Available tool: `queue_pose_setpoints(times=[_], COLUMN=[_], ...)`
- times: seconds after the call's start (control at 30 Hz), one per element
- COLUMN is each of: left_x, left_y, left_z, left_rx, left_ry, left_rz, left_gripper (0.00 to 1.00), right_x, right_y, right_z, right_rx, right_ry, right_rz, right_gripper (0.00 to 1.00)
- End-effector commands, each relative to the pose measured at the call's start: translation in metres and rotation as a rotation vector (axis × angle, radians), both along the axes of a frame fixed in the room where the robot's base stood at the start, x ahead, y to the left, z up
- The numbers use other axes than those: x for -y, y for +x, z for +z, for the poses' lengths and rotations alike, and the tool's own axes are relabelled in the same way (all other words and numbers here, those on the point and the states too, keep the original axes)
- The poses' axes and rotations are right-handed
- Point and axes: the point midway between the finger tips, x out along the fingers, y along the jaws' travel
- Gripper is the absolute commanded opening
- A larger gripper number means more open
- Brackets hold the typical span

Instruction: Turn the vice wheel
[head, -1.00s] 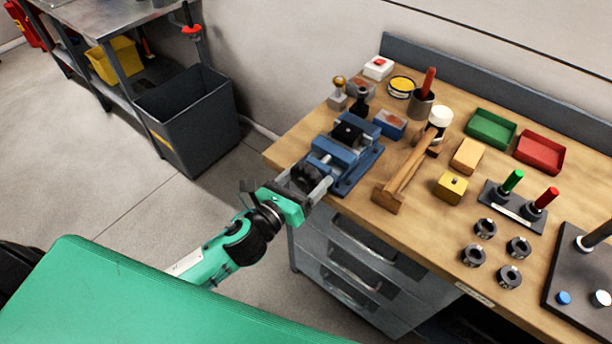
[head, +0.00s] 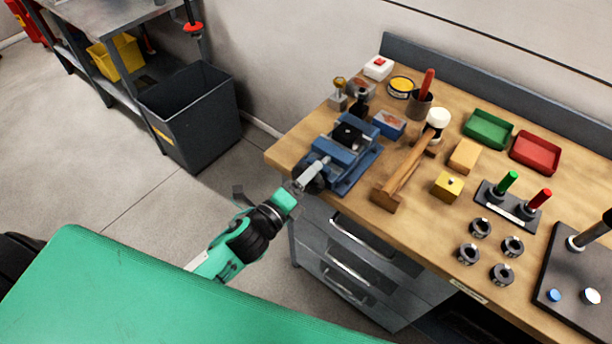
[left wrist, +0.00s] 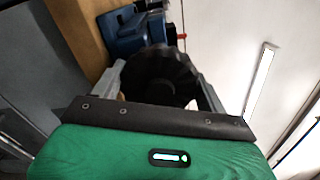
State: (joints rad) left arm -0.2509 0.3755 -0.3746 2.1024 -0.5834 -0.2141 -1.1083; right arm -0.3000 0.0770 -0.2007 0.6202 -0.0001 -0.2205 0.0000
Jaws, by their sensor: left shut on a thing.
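The blue vice (head: 350,160) stands at the near left corner of the wooden workbench. Its black wheel (head: 314,184) sticks out past the bench's front edge and is partly hidden by my gripper. My left gripper (head: 309,175) comes in from the lower left and is shut on the wheel, with one grey finger showing on top. In the left wrist view the dark ribbed wheel (left wrist: 160,75) sits between the two grey fingers (left wrist: 157,85), with the blue vice body behind it. My right gripper is not in view.
A wooden mallet (head: 405,172) lies right of the vice, and a blue box (head: 389,124) stands behind it. Grey drawers (head: 350,258) are below the bench front. A dark bin (head: 190,117) stands on the floor at left. The floor around my left arm is clear.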

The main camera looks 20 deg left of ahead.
Motion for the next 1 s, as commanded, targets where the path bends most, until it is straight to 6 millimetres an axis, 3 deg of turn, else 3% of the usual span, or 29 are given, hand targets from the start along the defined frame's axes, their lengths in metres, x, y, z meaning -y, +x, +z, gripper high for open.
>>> queue_pose_setpoints(times=[1.0], left_x=[0.0], left_y=[0.0], left_z=[-0.001], left_rx=[-0.331], left_ry=[-0.909], left_rz=[0.002], left_gripper=[0.52], right_x=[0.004], right_y=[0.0], right_z=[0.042], right_rx=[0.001], right_ry=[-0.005], right_rz=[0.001], right_gripper=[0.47])
